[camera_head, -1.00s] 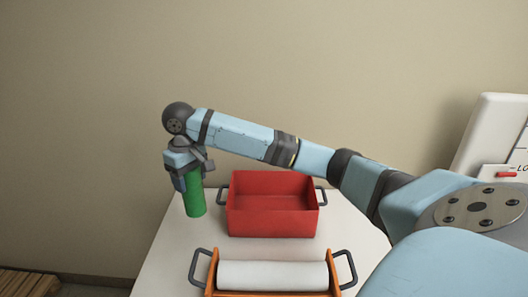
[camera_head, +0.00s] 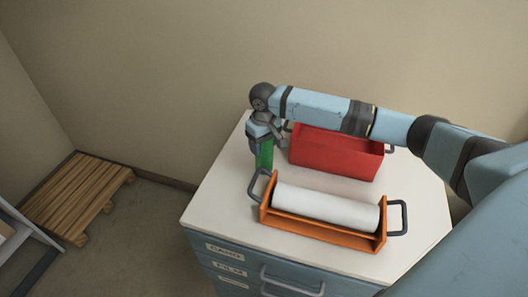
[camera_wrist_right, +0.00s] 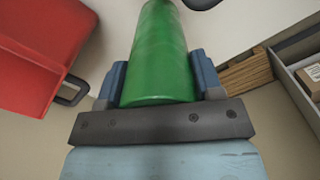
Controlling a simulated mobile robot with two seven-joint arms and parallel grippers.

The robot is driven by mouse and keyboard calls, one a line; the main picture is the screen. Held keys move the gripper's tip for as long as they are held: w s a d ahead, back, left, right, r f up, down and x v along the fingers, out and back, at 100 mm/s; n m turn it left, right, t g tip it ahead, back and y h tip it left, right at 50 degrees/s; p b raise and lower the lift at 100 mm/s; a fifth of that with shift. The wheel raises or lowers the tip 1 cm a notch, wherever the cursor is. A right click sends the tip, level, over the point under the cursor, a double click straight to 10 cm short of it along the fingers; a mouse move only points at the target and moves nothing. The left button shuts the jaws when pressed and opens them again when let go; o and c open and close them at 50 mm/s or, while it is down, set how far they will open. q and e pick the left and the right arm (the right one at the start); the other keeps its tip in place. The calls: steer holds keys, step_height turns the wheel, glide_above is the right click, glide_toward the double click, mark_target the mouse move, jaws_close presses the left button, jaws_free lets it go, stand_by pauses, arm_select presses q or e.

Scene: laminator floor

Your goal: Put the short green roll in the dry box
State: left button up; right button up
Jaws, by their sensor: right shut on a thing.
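The short green roll (camera_head: 265,155) stands upright at the left of the red box, at the back left of the cabinet top. My right gripper (camera_head: 264,143) is shut on its upper part. In the right wrist view the green roll (camera_wrist_right: 158,60) lies between the two blue fingers of my right gripper (camera_wrist_right: 160,85). I cannot tell whether the roll's lower end touches the cabinet top. No box in view carries a readable dry box label. My left gripper is not in view.
The red box (camera_head: 335,158) with dark handles stands right of the roll. An orange cradle (camera_head: 318,233) holding a white roll (camera_head: 325,206) sits in front. The cabinet top (camera_head: 225,190) is clear at its left. A wooden pallet (camera_head: 80,195) lies on the floor at left.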

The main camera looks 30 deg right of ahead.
mark_target(264, 153)
steer(key=shift+f, duration=2.05)
steer(key=shift+f, duration=0.1)
steer(key=o, duration=1.1)
